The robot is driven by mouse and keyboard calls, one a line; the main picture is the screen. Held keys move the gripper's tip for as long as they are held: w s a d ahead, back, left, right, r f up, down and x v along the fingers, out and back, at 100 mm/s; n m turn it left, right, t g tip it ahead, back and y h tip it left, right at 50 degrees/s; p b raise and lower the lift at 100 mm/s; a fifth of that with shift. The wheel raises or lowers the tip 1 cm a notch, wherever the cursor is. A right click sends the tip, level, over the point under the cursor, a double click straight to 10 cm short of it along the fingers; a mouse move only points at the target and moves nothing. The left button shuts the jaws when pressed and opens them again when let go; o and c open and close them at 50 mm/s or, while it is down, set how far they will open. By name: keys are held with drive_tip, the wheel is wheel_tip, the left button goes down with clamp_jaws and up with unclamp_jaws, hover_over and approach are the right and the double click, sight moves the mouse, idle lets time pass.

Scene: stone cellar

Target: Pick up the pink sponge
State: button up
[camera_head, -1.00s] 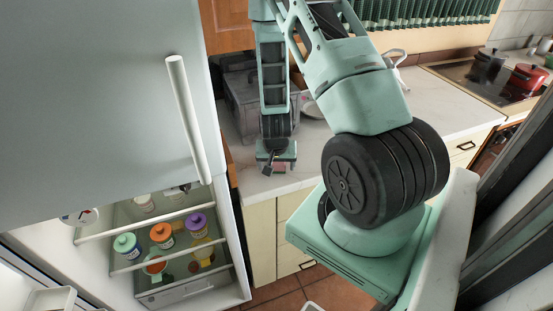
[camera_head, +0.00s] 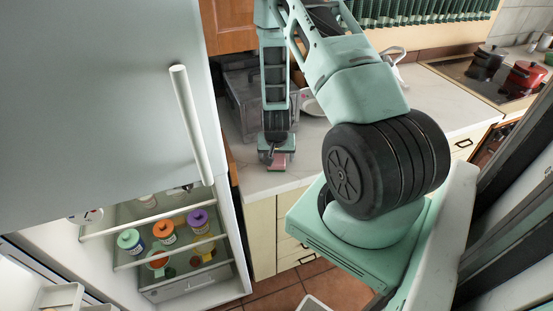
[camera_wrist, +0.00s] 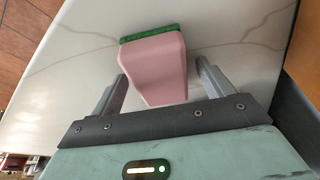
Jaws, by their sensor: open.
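The pink sponge (camera_wrist: 158,68) has a green scouring layer along its far edge. It rests on the pale marble countertop, and in the wrist view it lies between the two fingers of my gripper (camera_wrist: 163,88). The fingers are open, with a gap on each side of the sponge. In the head view my gripper (camera_head: 274,164) points down at the counter near its front edge. The sponge (camera_head: 279,160) shows there as a small pink patch by the fingers, partly hidden.
The marble countertop (camera_head: 330,140) has free room to the right. A grey box (camera_head: 240,100) stands behind my arm. An open fridge (camera_head: 190,120) with several lidded jars is at the left. Pots (camera_head: 525,75) stand on the hob at the far right.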

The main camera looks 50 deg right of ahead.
drive_tip(key=shift+f, duration=0.2)
drive_tip(key=c, duration=1.1)
drive_tip(key=shift+r, duration=0.15)
